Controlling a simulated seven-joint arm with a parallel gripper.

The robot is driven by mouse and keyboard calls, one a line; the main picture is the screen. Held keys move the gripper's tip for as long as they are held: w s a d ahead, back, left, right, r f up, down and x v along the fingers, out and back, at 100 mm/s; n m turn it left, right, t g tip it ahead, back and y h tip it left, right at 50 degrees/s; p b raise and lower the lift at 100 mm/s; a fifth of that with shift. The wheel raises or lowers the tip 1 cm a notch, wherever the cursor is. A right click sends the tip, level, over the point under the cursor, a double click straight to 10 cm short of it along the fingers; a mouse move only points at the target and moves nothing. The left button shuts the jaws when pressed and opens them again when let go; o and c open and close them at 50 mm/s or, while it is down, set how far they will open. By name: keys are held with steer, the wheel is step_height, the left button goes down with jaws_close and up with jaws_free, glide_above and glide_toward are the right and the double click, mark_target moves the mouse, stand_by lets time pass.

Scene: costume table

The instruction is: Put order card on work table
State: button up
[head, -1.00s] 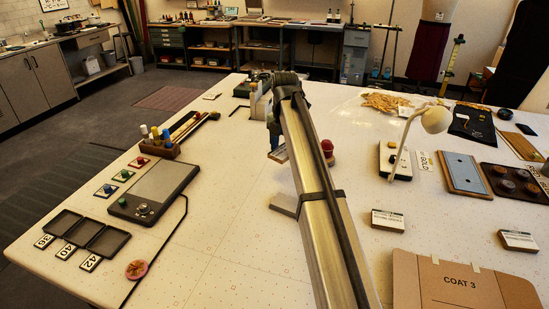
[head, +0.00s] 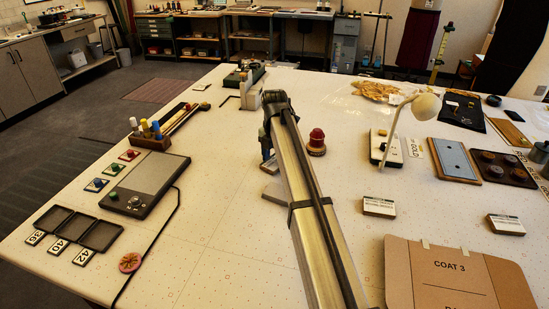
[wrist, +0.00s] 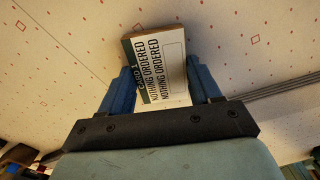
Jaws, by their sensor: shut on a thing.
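The order card (wrist: 160,65) is a thick card with a dark green band and the words NOTHING ORDERED. In the wrist view it is held between the two blue fingers of my gripper (wrist: 162,88). In the head view the card (head: 268,164) shows as a small pale shape left of my arm, beside a blue finger, and appears to be just above the table. My gripper is otherwise mostly hidden behind my arm. The work table (head: 215,225) is a large white surface with small red marks. A grey patch (head: 275,193), perhaps the card's shadow, lies below the card.
A red knob-like thing (head: 317,142) stands right of my gripper. A lamp (head: 426,106) and two labelled blocks (head: 379,207) (head: 506,225) are farther right. A COAT 3 folder (head: 455,275) is at front right. A grey pad (head: 146,187) lies left. The table's middle left is clear.

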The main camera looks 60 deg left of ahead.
mark_target(275, 161)
steer(key=shift+f, duration=0.1)
steer(key=o, duration=1)
steer(key=shift+o, duration=0.2)
step_height(275, 161, up, 12)
